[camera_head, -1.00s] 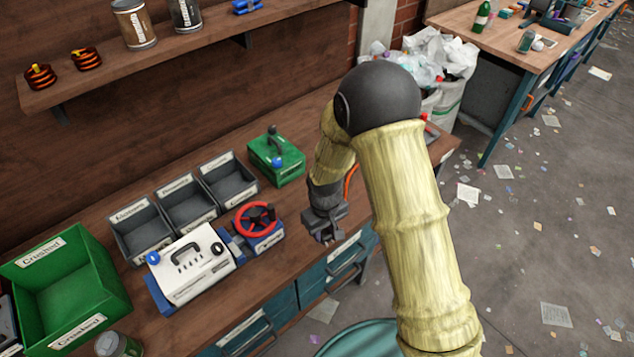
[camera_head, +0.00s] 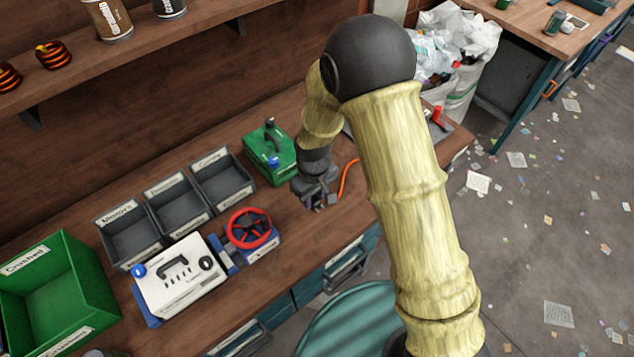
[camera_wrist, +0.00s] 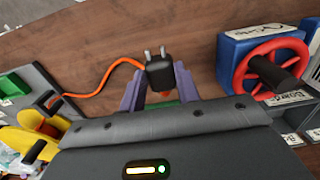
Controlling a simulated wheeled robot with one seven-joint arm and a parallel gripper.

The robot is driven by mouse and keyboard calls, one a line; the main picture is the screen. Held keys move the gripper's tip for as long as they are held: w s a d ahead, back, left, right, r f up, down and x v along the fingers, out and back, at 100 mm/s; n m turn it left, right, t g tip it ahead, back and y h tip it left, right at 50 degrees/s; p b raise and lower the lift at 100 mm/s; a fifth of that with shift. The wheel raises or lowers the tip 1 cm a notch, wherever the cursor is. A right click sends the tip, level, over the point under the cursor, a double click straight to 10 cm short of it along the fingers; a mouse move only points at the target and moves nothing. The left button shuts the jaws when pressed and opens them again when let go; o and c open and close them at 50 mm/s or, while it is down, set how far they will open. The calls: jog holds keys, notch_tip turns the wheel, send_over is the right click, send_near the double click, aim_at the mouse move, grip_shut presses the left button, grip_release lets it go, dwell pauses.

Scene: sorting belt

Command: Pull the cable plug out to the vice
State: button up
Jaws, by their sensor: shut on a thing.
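The cable plug (camera_wrist: 160,73) is black with two metal prongs. It sits between the purple fingers of my gripper (camera_wrist: 159,92) in the wrist view, and my gripper is shut on it. Its orange cable (camera_wrist: 95,92) runs left in the wrist view and shows beside my gripper (camera_head: 318,203) in the head view (camera_head: 346,176). The vice has a blue body (camera_wrist: 236,45) and a red handwheel (camera_wrist: 270,70); in the head view its wheel (camera_head: 248,228) is left of and below my gripper. A white panel device (camera_head: 182,277) is in the vice's blue jaws. The plug is apart from the vice.
Grey bins (camera_head: 172,205) stand behind the vice, and a green box (camera_head: 268,153) stands just left of my gripper. A big green crate (camera_head: 62,285) is at the far left. The bench between my gripper and the vice is bare.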

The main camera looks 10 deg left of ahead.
jog(key=shift+s+r, duration=0.1)
dwell(0.3)
jog(key=shift+d+f+b, duration=0.1)
jog(key=shift+f+b, duration=0.65)
jog(key=shift+f, duration=0.25)
jog(key=shift+f+b, duration=1.1)
jog(key=shift+f, duration=0.25)
jog(key=shift+f+b, duration=1.65)
jog(key=shift+f, duration=0.8)
jog(key=o, duration=1.1)
jog(key=shift+o, duration=0.2)
